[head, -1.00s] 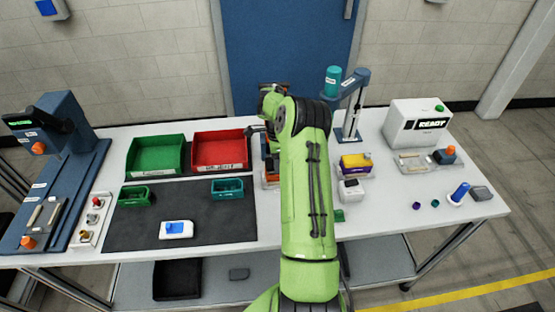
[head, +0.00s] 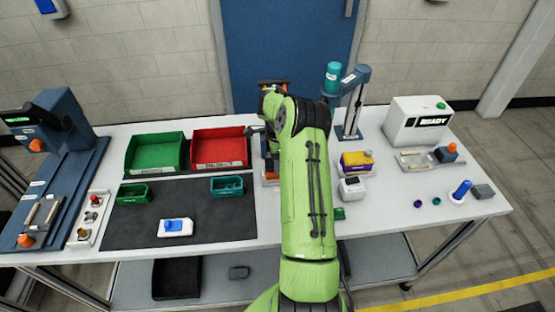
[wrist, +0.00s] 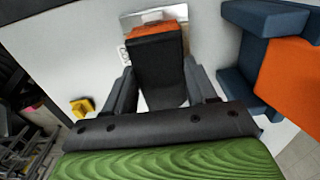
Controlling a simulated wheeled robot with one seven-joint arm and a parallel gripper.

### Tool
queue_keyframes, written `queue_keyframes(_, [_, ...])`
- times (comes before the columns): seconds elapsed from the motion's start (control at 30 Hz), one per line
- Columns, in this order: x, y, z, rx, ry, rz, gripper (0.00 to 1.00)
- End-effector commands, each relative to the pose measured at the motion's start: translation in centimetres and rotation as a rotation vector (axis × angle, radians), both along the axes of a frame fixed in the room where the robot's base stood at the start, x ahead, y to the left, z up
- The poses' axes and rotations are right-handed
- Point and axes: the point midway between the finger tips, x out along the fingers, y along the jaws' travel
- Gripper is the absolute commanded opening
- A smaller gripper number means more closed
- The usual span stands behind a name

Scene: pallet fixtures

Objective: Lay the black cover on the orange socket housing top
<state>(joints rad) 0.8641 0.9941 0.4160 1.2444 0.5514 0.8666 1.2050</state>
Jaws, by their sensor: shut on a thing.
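In the wrist view my gripper (wrist: 158,70) is shut on the black cover (wrist: 158,58), a dark block-like piece between the two fingers. The orange socket housing (wrist: 158,28) shows as an orange strip just beyond the cover's far edge, on a pale metallic plate. The cover hides most of the housing. I cannot tell whether the cover touches it or hangs above it.
A dark blue fixture (wrist: 262,18) with a large orange part (wrist: 290,72) stands close on the right in the wrist view. A small yellow piece (wrist: 82,107) lies to the left. In the head view red (head: 220,152) and green (head: 154,155) bins stand left of my arm.

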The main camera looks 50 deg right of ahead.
Motion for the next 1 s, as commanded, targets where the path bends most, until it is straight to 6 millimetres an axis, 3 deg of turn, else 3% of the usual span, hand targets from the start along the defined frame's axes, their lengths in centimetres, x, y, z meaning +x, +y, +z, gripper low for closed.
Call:
queue_keyframes(0.3, [0.0, 0.0, -0.2, 0.0, 0.0, 0.0, 0.27])
queue_keyframes(0.33, [0.0, 0.0, -0.2, 0.0, 0.0, 0.0, 0.58])
queue_keyframes(0.53, [0.0, 0.0, -0.2, 0.0, 0.0, 0.0, 0.86])
queue_keyframes(0.83, [0.0, 0.0, 0.2, -0.001, -0.002, 0.0, 0.86])
queue_keyframes(1.0, [0.1, -0.1, 3.6, -0.005, -0.005, 0.0, 0.86])
